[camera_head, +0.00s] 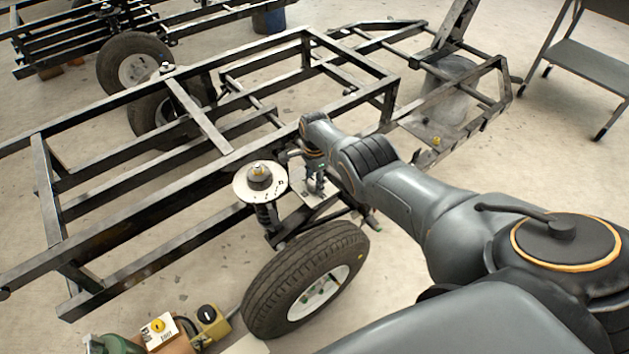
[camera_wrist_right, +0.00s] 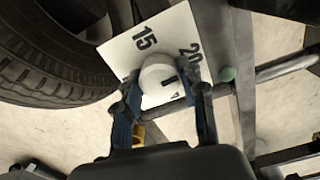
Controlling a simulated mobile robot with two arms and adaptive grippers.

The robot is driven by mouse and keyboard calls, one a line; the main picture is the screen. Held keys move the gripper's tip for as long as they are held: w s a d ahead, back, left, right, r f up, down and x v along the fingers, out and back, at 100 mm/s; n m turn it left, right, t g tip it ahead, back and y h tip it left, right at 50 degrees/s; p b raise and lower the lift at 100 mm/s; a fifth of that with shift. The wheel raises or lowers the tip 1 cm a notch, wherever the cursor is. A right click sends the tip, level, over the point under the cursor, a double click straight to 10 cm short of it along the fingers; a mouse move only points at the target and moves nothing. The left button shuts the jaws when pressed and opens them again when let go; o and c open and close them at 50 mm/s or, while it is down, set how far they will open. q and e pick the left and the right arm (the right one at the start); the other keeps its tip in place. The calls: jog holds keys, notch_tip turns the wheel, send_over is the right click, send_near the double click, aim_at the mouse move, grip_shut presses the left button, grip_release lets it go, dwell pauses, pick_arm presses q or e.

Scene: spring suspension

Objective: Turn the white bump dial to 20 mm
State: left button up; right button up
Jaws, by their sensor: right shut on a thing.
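The white bump dial (camera_wrist_right: 160,72) is a round white knob on a white plate (camera_wrist_right: 118,48) in the right wrist view. The plate carries the black numbers 15 and 20, and part of another mark below. A short black mark shows on the knob, toward its right side; I cannot tell exactly which value it points to. My right gripper (camera_wrist_right: 165,90) is shut on the knob, one finger on either side. In the head view, my right gripper (camera_head: 314,178) is beside the frame rail above the front wheel, and the knob is hidden there. My left gripper is not in view.
A black tyre (camera_head: 272,285) stands close below my right gripper. A round white disc (camera_head: 258,184) tops the spring beside it. The black frame (camera_head: 205,165) runs behind. Boxes with yellow and black knobs (camera_head: 158,328) stand lower left.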

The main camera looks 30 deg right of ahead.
aim_at(315, 180)
jog(key=shift+d+r+m, duration=0.1)
jog(key=shift+m, duration=0.3)
jog(key=o, duration=1.1)
jog(key=shift+o, duration=0.2)
notch_tip(315, 180, up, 12)
dwell(0.7)
